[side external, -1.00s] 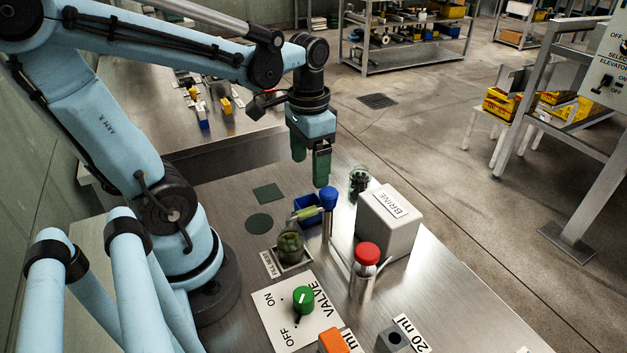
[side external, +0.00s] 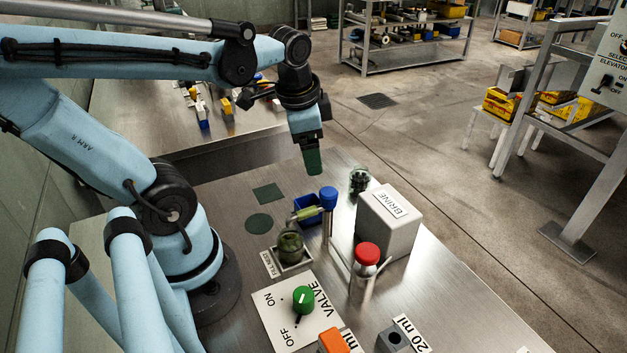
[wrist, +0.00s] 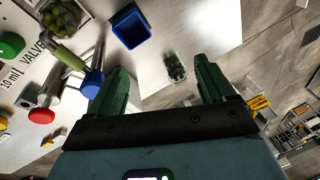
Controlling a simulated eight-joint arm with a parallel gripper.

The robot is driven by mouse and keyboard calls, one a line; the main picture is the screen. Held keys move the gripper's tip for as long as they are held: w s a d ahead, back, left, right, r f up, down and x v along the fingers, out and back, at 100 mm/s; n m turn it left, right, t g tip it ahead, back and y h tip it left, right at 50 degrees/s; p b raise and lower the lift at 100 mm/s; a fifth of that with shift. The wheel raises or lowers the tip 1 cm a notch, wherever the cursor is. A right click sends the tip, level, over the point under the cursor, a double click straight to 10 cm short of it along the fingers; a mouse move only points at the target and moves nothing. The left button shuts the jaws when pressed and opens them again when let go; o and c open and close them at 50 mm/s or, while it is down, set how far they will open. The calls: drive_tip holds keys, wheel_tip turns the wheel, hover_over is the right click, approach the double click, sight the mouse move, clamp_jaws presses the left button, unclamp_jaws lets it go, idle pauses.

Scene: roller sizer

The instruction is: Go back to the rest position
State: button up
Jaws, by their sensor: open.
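My gripper (side external: 312,160) has green fingers and hangs in the air above the metal table, behind the blue-capped post (side external: 328,198). In the wrist view the two fingers of my gripper (wrist: 160,84) stand wide apart with nothing between them but a view of the table. A jar of green items (side external: 290,246) sits at the FILL NEST label, below and in front of my gripper. In the side view the two fingers overlap, so their gap is hidden there.
The VALVE plate (side external: 272,312) with a green knob (side external: 303,298) lies in front. A small dark glass jar (side external: 358,180) stands near the back edge.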

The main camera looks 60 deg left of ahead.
drive_tip(key=w+d+n+t+h, duration=0.1)
drive_tip(key=w+d+n+t, duration=0.2)
drive_tip(key=d, duration=0.5)
drive_tip(key=shift+r+n+t+h, duration=0.15)
drive_tip(key=shift+n+t+h, duration=0.2)
drive_tip(key=shift+t, duration=0.45)
